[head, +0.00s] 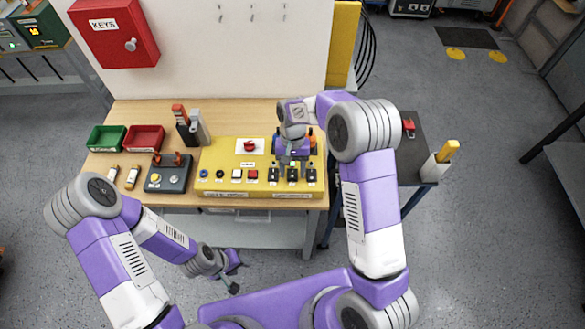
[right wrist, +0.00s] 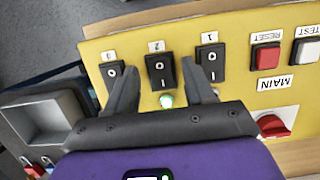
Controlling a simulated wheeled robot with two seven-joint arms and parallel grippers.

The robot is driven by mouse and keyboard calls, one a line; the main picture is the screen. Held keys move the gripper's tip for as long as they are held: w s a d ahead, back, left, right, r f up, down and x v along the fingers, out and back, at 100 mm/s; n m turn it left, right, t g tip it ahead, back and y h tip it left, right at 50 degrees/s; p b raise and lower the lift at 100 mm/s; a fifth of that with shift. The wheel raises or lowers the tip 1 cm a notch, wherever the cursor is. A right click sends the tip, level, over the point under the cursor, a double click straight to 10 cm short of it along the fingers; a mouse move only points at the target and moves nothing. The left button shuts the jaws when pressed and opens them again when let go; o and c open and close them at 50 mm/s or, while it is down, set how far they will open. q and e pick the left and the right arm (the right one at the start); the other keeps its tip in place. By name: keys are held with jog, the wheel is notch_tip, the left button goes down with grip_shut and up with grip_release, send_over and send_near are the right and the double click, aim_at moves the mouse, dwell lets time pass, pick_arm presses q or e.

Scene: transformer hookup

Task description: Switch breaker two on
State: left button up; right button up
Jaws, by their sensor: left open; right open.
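Breaker two (right wrist: 160,72) is a black rocker marked O and I, under a label 2, in the right wrist view. It also shows in the head view (head: 292,175) in the row on the yellow panel (head: 215,157). Breaker one (right wrist: 210,63) and breaker three (right wrist: 112,76) sit on either side. A small lamp (right wrist: 167,100) beside breaker two shows green. Which way the rocker is tipped is hard to tell. My right gripper (right wrist: 160,80) is open and empty, its fingers either side of breaker two. My left gripper (head: 236,277) is open, low over the floor.
A red main switch (right wrist: 272,125), a red reset button (right wrist: 266,57) and a white test button (right wrist: 306,51) share the panel. A dark control box (head: 167,177), a green bin (head: 107,138) and a red bin (head: 143,138) stand to the left on the wooden bench.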

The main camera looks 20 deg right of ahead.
aim_at(293, 169)
jog(key=v, duration=0.7)
jog(key=shift+r+p, duration=0.3)
jog(key=shift+p, duration=0.1)
jog(key=shift+f, duration=0.1)
